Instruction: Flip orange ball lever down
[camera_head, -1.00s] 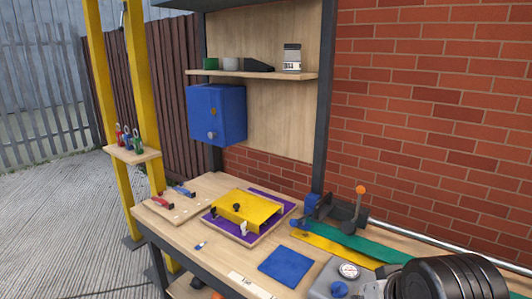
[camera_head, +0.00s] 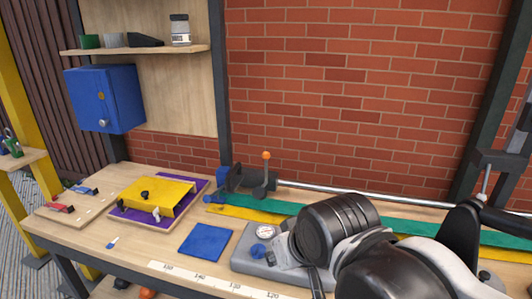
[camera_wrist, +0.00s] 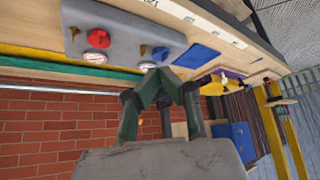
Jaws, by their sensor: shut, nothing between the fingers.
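The orange ball (camera_head: 266,156) tops an upright dark lever (camera_head: 265,177) on a dark clamp-like fixture (camera_head: 243,178) at the back of the bench, near the brick wall. In the wrist view, which looks tipped over, a small orange spot (camera_wrist: 140,122) between the finger linkages may be this ball. My gripper (camera_wrist: 165,77) is shut and empty in the wrist view, its tips in front of the gauge box. In the head view my arm fills the lower right and the fingertips cannot be made out. The lever stands left of and behind my arm, apart from it.
A grey gauge box (camera_head: 240,262) stands at the front of the bench, beside a blue mat (camera_head: 207,242). Green (camera_head: 315,219) and yellow (camera_head: 245,214) strips and a metal rail (camera_head: 385,203) run along the back. A yellow box (camera_head: 157,195) sits at left.

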